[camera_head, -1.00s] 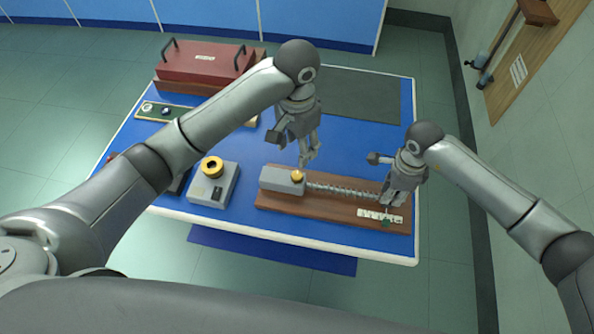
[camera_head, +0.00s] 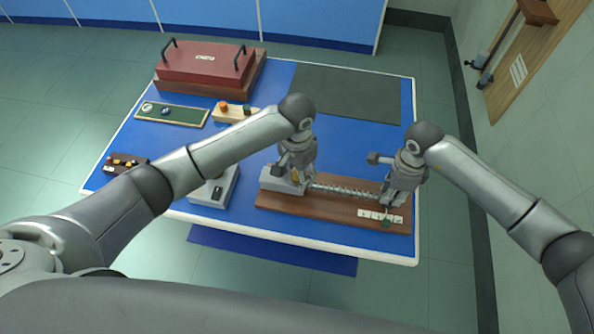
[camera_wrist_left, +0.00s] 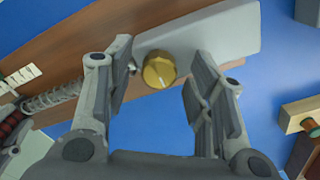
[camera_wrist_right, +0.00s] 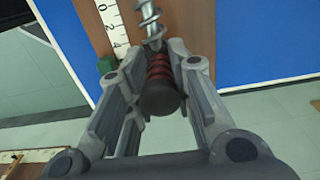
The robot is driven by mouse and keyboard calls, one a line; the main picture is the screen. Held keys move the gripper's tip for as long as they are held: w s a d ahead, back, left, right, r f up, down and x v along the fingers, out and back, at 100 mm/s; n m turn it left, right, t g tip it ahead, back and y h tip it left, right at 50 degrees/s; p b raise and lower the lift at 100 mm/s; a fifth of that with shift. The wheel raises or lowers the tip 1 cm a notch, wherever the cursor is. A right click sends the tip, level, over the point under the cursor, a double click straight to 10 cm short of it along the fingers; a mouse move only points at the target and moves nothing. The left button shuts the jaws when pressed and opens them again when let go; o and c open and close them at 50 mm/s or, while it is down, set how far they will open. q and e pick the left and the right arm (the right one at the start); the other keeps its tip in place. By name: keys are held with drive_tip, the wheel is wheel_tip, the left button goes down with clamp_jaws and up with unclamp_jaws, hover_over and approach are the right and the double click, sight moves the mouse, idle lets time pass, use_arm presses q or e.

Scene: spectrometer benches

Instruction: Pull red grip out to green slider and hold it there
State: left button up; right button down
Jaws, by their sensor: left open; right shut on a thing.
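The red grip (camera_wrist_right: 158,70) is a ribbed red piece with a dark end, on the end of a coil spring (camera_head: 345,193). My right gripper (camera_head: 390,196) is shut around it. The green slider (camera_wrist_right: 106,65) sits by the white scale, beside a right finger; it also shows in the head view (camera_head: 386,223). Whether the grip is exactly level with it I cannot tell. My left gripper (camera_wrist_left: 160,62) is open, with its fingers either side of the yellow knob (camera_wrist_left: 159,71) on the grey block (camera_wrist_left: 215,35). Contact with the knob is not clear.
The spring device stands on a brown wooden base (camera_head: 325,215) at the table's near right. A grey instrument (camera_head: 212,186) is left of it, partly behind my left arm. A red case (camera_head: 204,65) and a dark mat (camera_head: 345,93) lie at the back.

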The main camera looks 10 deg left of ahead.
use_arm(q)
drive_tip(key=c, duration=1)
drive_tip(key=shift+c, duration=0.2)
drive_tip(key=shift+m, duration=0.3)
drive_tip(key=m, duration=0.3)
drive_tip(key=shift+m, duration=2.5)
drive_tip(key=o, duration=1)
drive_tip(key=shift+o, duration=0.2)
